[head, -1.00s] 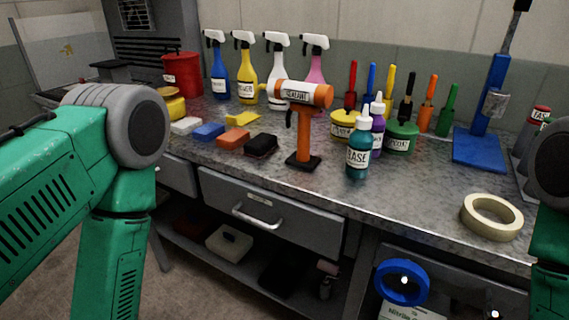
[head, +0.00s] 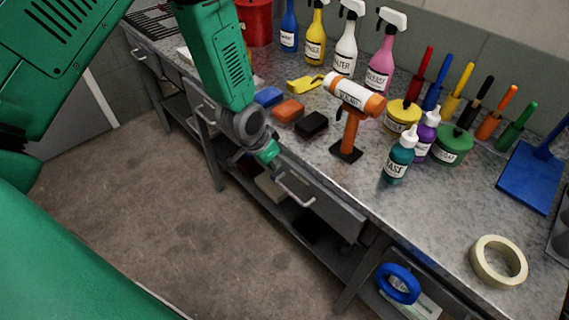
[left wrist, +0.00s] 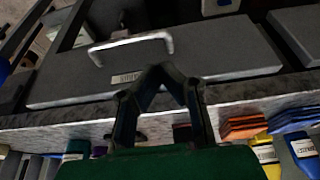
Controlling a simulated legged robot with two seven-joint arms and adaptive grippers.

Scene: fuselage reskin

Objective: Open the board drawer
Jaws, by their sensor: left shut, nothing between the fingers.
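A grey drawer (head: 325,203) with a bar handle (head: 295,190) sits under the bench top and looks closed. In the left wrist view the drawer front (left wrist: 225,50) fills the upper middle, with its pale handle (left wrist: 130,43) and a small label too blurred to read. My left gripper (head: 272,160) is at the bench's front edge, up and left of the handle in the head view. In the left wrist view its fingertips (left wrist: 165,72) meet, empty, in front of the drawer, apart from the handle. My right gripper is not in view.
The bench top (head: 420,225) holds sponges, spray bottles, an orange-handled tool (head: 352,115) on a stand, dropper bottles and tape (head: 498,260). Blue tape (head: 398,283) hangs at the bench front. An open shelf lies below the drawer. The floor (head: 150,200) in front is clear.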

